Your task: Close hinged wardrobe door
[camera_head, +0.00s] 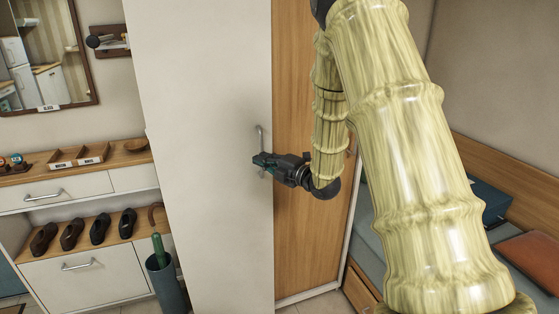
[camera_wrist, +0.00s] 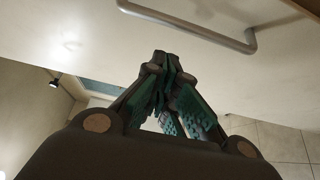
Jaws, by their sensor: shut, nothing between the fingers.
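The wardrobe shows as a tall white door (camera_head: 205,120) with a wood-coloured panel (camera_head: 305,240) to its right. The white door reaches past the top and bottom of the head view, and I cannot tell how far it stands open. Its grey bar handle (camera_head: 261,134) is near its right edge. My gripper (camera_head: 262,161) is at the handle's lower end in the picture, close to the white face. In the wrist view the green-padded fingers (camera_wrist: 172,75) are together and empty. The handle (camera_wrist: 190,28) is above them, apart from the fingertips. Contact with the door is unclear.
On the left a shoe cabinet (camera_head: 85,275) with drawers holds several dark shoes, below a mirror (camera_head: 45,55). An umbrella stand (camera_head: 167,283) stands close to the white door's left side. On the right is a bed with cushions (camera_head: 532,261). My arm crosses the right half.

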